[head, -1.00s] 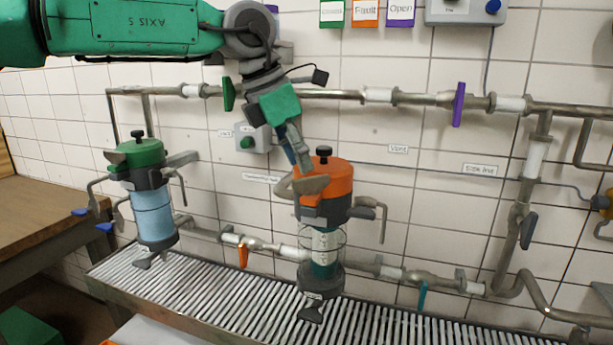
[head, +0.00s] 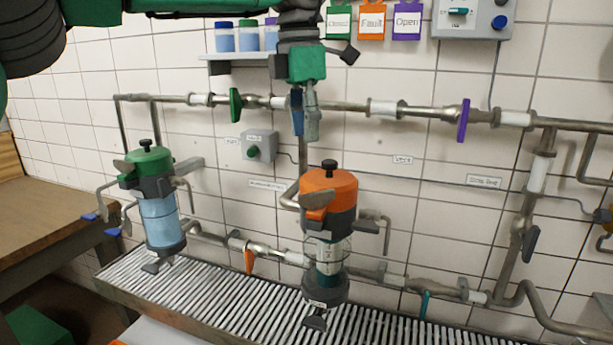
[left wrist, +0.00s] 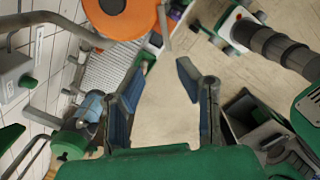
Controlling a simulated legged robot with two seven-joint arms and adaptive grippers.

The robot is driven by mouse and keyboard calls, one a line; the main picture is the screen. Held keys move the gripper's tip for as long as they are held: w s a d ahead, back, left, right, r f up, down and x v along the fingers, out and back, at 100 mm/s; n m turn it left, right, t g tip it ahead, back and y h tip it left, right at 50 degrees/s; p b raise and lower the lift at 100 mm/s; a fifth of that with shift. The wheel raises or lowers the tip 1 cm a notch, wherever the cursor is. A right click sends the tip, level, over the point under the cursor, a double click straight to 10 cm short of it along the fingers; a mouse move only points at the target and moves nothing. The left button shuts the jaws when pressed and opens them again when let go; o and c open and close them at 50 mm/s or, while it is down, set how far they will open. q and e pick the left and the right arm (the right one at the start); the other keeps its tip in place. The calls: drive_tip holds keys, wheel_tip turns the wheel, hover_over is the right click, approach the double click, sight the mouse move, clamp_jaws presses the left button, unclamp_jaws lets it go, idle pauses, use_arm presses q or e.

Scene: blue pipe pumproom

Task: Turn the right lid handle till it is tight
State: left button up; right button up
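The right vessel has an orange lid (head: 330,187) with a black knob on top. A grey lid handle (head: 321,201) sticks out at its front left, above a small orange tab. Below is a clear vessel with teal at the bottom. My left gripper (head: 305,134) points down above and slightly left of the orange lid, apart from it and empty. In the left wrist view, its fingers (left wrist: 163,66) are spread with bare floor between them, and the orange lid (left wrist: 120,20) is beyond them at the top. My right gripper is in neither view.
A green-lidded vessel (head: 149,160) stands to the left over the slatted grate (head: 215,305). Pipes with green (head: 235,105) and purple (head: 463,120) valve handles run along the wall behind. A shelf with jars (head: 225,56) and a switch box (head: 473,17) are higher up.

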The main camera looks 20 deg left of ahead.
sight(308, 194)
use_arm(q)
drive_tip(key=shift+g+y, duration=0.3)
drive_tip(key=f, duration=0.7)
drive_tip(key=f+b, duration=0.1)
drive_tip(key=f, duration=0.3)
drive_tip(key=shift+s+d+f, duration=0.1)
drive_tip(key=shift+s+d, duration=0.1)
drive_tip(key=shift+d, duration=0.2)
drive_tip(key=shift+d+f, duration=0.25)
drive_tip(key=shift+f, duration=0.2)
drive_tip(key=shift+a, duration=0.1)
drive_tip(key=shift+a, duration=0.15)
clamp_jaws()
